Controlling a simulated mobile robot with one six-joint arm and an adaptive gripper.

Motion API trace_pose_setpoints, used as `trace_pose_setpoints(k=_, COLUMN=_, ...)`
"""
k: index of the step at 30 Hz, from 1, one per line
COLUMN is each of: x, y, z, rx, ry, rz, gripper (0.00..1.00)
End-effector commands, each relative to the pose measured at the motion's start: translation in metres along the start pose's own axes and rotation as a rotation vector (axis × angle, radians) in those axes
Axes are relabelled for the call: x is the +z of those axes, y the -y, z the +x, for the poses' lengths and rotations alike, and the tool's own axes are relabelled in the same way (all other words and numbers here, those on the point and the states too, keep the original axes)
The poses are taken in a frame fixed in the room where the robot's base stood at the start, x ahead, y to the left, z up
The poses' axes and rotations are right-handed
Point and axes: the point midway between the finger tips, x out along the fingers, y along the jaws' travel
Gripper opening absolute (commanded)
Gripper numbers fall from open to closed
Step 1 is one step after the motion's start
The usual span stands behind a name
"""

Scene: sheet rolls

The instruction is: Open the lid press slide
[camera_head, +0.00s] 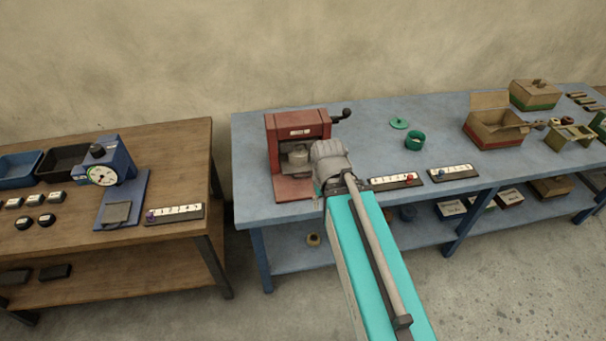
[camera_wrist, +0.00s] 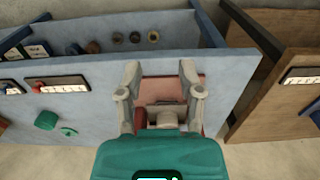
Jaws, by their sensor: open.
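The red lid press (camera_head: 298,132) stands at the left end of the blue table, with a black crank handle at its upper right. Its reddish base plate sticks out at the front, and a grey part shows inside its frame. In the wrist view the reddish plate (camera_wrist: 160,90) lies beyond and between my fingers, with a pale grey block nearer the palm. My gripper (camera_wrist: 160,72) is open, one finger on each side of that block; I cannot tell whether they touch it. In the head view my wrist covers the press's right side and hides the fingertips.
A green lid (camera_head: 399,123) and green ring-shaped cup (camera_head: 414,141) lie right of the press. Label strips with a red knob (camera_head: 408,179) and blue knob (camera_head: 440,172) sit along the front edge. A cardboard box (camera_head: 495,128) stands further right. A wooden table (camera_head: 190,150) is left, across a gap.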

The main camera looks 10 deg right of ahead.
Motion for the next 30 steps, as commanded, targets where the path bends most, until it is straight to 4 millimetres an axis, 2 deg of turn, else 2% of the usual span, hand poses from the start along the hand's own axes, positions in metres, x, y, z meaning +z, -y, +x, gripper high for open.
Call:
trace_pose_setpoints(k=5, x=-0.009, y=0.0, z=0.002, rx=0.0, ry=-0.006, rz=-0.041, gripper=0.48)
trace_pose_setpoints(k=7, x=-0.017, y=0.008, z=0.004, rx=0.0, ry=-0.011, rz=-0.084, gripper=0.48)
trace_pose_setpoints(k=11, x=-0.039, y=0.009, z=0.008, rx=0.002, ry=-0.025, rz=-0.202, gripper=0.48)
trace_pose_setpoints(k=30, x=-0.203, y=0.01, z=0.035, rx=0.085, ry=-0.131, rz=-1.164, gripper=0.48)
